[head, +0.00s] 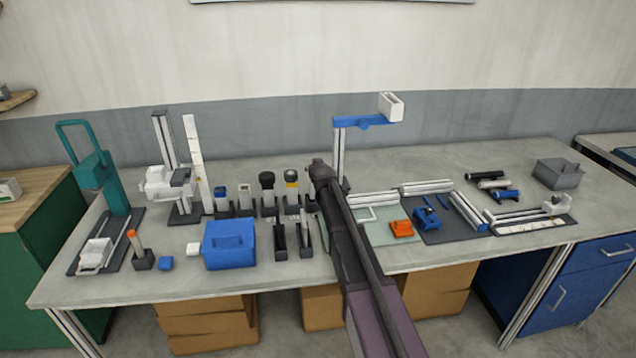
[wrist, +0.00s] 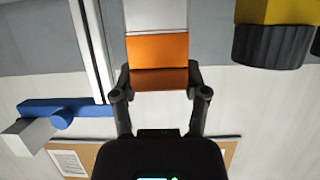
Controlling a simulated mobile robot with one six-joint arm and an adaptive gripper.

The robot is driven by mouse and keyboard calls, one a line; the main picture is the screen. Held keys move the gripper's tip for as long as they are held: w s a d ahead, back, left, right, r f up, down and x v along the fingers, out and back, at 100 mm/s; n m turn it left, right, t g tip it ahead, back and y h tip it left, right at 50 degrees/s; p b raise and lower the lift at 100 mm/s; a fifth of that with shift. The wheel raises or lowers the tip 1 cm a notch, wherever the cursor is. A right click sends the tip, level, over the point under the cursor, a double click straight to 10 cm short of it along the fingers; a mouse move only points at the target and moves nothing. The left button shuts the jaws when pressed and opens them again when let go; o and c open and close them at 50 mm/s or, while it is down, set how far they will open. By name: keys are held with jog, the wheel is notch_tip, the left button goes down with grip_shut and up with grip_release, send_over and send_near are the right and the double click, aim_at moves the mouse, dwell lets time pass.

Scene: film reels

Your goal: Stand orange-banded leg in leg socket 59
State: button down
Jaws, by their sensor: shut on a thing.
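In the wrist view my gripper (wrist: 158,82) is shut on the orange-banded leg (wrist: 158,48). The leg has a whitish grey shaft with a wide orange band, and the fingers close at the band's edge. In the head view my arm hides the gripper tip and the leg. Leg socket 59 cannot be told apart, as no number is readable. Dark holders stand left of my arm, among them two front ones (head: 280,240) and (head: 306,240).
A tall post with a blue arm (head: 362,122) rises behind. A blue bin (head: 229,245) sits front left. An orange block (head: 401,229) lies right of my arm.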

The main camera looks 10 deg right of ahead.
jog(key=shift+f, duration=0.1)
dwell(0.3)
jog(key=shift+f+b, duration=1.85)
jog(key=shift+b, duration=0.05)
jog(key=shift+f, duration=0.1)
jog(key=shift+c, duration=0.5)
grip_release()
jog(key=shift+s+r, duration=0.25)
jog(key=p+v, duration=0.4)
jog(key=v, duration=0.7)
jog(key=shift+s+p, duration=0.25)
jog(key=shift+p, duration=0.05)
